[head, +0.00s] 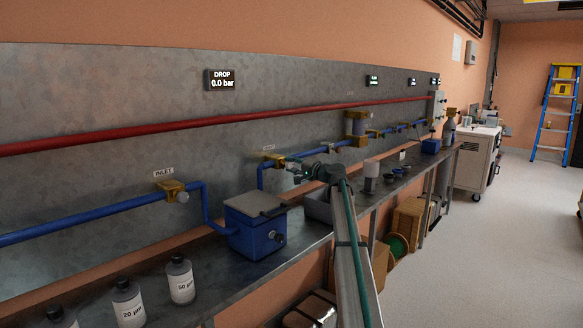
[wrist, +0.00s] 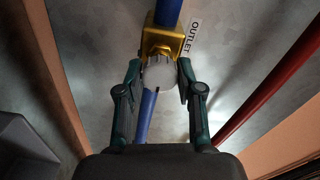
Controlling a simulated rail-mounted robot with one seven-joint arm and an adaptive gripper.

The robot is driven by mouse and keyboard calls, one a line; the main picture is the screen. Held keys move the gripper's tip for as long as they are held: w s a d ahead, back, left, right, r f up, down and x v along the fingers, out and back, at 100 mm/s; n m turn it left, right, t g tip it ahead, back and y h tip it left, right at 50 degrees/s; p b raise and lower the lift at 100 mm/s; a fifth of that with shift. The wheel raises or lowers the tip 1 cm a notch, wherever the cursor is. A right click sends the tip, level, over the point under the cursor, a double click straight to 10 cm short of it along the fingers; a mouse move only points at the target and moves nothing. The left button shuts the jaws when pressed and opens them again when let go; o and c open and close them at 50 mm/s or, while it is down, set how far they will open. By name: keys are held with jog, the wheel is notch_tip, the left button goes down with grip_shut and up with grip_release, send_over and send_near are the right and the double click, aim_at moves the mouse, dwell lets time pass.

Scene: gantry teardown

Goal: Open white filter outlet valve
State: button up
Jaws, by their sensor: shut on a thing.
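The outlet valve has a brass body (wrist: 162,42) on a blue pipe, beside a white label reading OUTLET (wrist: 192,35). Its round white knob (wrist: 159,73) faces my wrist camera. My gripper (wrist: 159,85) is shut on this knob, one finger on each side. The blue filter box (head: 256,228) with a grey lid stands on the bench between the inlet valve (head: 172,190) and the outlet valve.
A red pipe (head: 220,120) runs along the panel above the blue pipe. A display (head: 219,80) reads DROP 0.0 bar. Bottles (head: 128,303) labelled in µm stand at the front left of the bench. A grey tray (head: 318,206) sits beside the filter box.

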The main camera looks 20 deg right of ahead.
jog(key=o, duration=1.2)
jog(key=shift+c, duration=0.2)
jog(key=v, duration=1.2)
jog(key=shift+f, duration=0.1)
